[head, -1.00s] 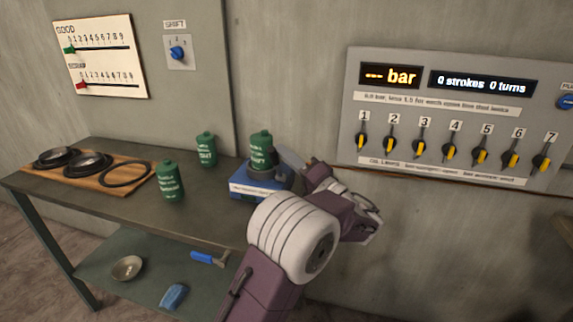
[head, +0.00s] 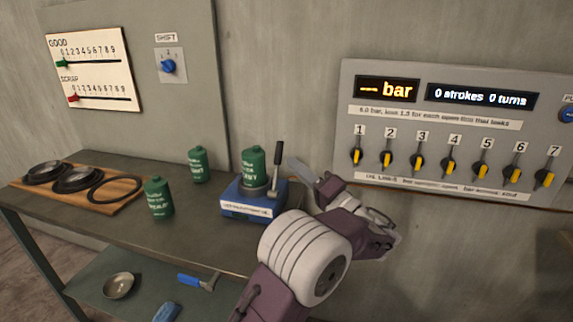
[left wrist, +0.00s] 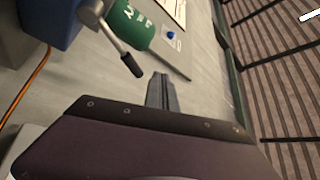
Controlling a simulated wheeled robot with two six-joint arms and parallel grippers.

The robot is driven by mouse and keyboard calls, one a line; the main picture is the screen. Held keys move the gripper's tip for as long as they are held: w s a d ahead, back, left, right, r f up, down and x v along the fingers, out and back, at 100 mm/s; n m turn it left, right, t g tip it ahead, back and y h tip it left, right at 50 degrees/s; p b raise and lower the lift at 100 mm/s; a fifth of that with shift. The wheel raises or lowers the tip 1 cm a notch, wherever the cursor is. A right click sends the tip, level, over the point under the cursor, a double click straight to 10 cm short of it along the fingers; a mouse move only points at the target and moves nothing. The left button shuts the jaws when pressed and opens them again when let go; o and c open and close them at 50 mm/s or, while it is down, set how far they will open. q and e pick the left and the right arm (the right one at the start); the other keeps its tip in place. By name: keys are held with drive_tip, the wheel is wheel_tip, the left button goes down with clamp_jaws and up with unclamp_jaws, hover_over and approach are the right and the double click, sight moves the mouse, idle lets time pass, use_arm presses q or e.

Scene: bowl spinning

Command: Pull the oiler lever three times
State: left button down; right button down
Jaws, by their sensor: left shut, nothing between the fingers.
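The oiler (head: 238,207) is a blue box on the bench with a green bottle (head: 250,175) standing on it. Its lever (head: 278,164) has a black handle and stands nearly upright at the box's right side. In the left wrist view the lever's black handle (left wrist: 130,62) lies left of my fingers, with a gap between them in the picture. My left gripper (head: 294,165) is shut and empty, just right of the lever; its closed fingers show in the left wrist view (left wrist: 162,92). My right gripper is not in view.
Two more green bottles (head: 158,198) (head: 198,164) stand left of the oiler. A wooden board (head: 130,202) holds dark bowls and a ring. The wall panel (head: 345,120) reads "0 strokes 0 turns" above a row of yellow-handled valves. A bowl and a blue-handled tool lie on the lower shelf.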

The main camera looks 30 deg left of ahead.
use_arm(q)
drive_tip(key=s+r+v, duration=0.1)
drive_tip(key=v, duration=0.5)
drive_tip(key=shift+s+d+f, duration=0.15)
drive_tip(key=shift+s+d, duration=0.1)
drive_tip(key=shift+d, duration=0.05)
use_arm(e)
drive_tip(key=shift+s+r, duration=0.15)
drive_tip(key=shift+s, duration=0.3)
